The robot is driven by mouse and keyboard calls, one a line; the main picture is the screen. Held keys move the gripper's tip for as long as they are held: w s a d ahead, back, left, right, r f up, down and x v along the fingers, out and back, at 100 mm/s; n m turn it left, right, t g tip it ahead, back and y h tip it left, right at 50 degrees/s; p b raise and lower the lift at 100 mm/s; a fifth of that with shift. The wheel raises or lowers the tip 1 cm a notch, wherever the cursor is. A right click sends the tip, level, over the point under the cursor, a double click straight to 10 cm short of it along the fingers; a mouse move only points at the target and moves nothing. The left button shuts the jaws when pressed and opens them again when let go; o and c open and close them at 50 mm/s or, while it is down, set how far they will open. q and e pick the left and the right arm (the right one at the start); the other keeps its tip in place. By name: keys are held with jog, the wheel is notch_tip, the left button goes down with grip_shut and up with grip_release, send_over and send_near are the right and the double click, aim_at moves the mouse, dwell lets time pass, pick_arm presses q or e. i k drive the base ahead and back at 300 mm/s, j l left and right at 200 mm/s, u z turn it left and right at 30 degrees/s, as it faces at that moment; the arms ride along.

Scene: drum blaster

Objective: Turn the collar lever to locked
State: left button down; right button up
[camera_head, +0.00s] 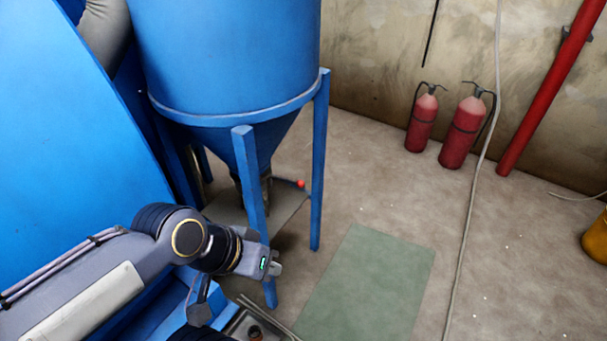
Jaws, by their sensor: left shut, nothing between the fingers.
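The collar lever shows as a dark bar with a red knob (301,184) under the blue hopper (235,60). It points to the right from the collar (266,185) at the hopper's narrow outlet. A blue leg partly hides the collar. I cannot tell from this view how far the lever is turned. My left gripper (277,268) is shut and empty, in front of the hopper's front leg, apart from the knob and nearer to me. My right gripper is not in view.
Blue legs (319,160) and (250,180) frame the outlet. A blue machine body (70,120) fills the left. A green mat (365,285) lies on open floor. Two red extinguishers (422,120) (463,130) stand by the wall, near a red pipe (548,90) and a hose (470,200).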

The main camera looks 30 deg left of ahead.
aim_at(301, 183)
jog(key=i+l+u, duration=0.15)
jog(key=i, duration=0.4)
jog(key=i+l+u, duration=0.1)
jog(key=i, duration=0.45)
jog(key=i+l+u, duration=0.15)
jog(key=i, duration=0.35)
jog(key=i+u, duration=0.1)
jog(key=u, duration=0.7)
